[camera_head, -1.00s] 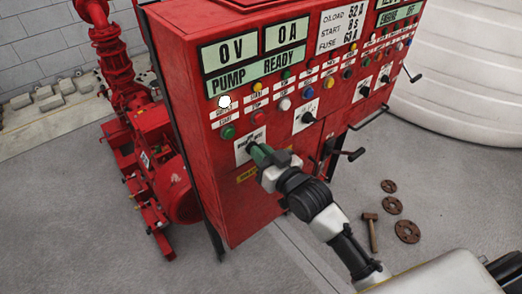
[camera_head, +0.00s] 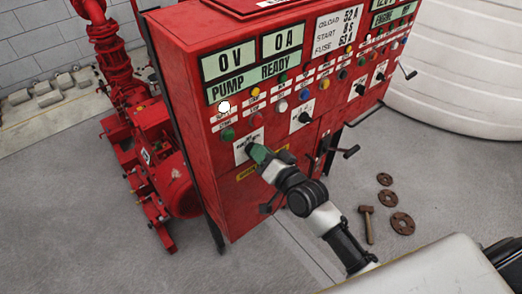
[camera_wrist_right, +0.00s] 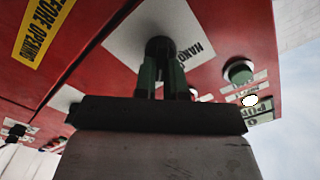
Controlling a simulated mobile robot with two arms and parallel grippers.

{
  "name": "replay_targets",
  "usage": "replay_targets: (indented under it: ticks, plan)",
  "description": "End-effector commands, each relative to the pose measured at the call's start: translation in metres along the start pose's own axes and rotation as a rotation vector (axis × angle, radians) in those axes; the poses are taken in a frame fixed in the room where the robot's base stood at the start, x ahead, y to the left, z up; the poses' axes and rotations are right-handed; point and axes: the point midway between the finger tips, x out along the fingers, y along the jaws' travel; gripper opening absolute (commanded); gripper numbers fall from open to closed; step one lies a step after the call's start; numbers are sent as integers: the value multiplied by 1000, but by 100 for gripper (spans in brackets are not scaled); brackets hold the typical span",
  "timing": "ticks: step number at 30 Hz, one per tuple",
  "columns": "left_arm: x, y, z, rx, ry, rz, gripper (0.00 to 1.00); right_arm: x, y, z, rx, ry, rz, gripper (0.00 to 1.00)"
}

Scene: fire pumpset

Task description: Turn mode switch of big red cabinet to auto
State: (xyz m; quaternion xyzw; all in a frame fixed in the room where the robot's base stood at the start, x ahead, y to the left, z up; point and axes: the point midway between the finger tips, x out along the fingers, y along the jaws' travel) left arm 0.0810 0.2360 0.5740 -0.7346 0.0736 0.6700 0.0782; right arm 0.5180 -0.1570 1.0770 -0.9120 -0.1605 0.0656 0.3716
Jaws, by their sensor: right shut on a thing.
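The big red cabinet (camera_head: 240,200) stands in the middle of the head view. Its leftmost mode switch has a white plate (camera_head: 246,143) low on the front. My right gripper (camera_head: 259,153), with green fingertips, is at this plate. In the right wrist view, the gripper (camera_wrist_right: 164,76) is shut on the black switch knob (camera_wrist_right: 160,48), with a finger on each side. The plate there (camera_wrist_right: 190,45) shows part of the word "HAND". The gripper hides most of the plate, so I cannot tell the knob's setting. My left gripper is not in view.
Buttons, lamps and other black switches (camera_head: 306,116) sit right of the held switch. Black handles (camera_head: 345,152) stick out at the right. A red pump (camera_head: 155,150) stands left. A hammer (camera_head: 368,224) and rusty flanges (camera_head: 402,223) lie on the floor.

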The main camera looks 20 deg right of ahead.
Motion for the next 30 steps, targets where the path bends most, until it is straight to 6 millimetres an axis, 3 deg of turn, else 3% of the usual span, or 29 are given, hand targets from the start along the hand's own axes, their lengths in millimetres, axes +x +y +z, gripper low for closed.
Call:
replay_targets:
  ticks: [16,17,21,30]
  plan:
    - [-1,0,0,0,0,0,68,0,0,0,30,2,-1,0]
    - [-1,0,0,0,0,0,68,0,0,0,30,2,-1,14]
    - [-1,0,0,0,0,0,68,0,0,0,29,2,-1,35]
    - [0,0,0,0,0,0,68,-2,1,0,27,1,0,36]
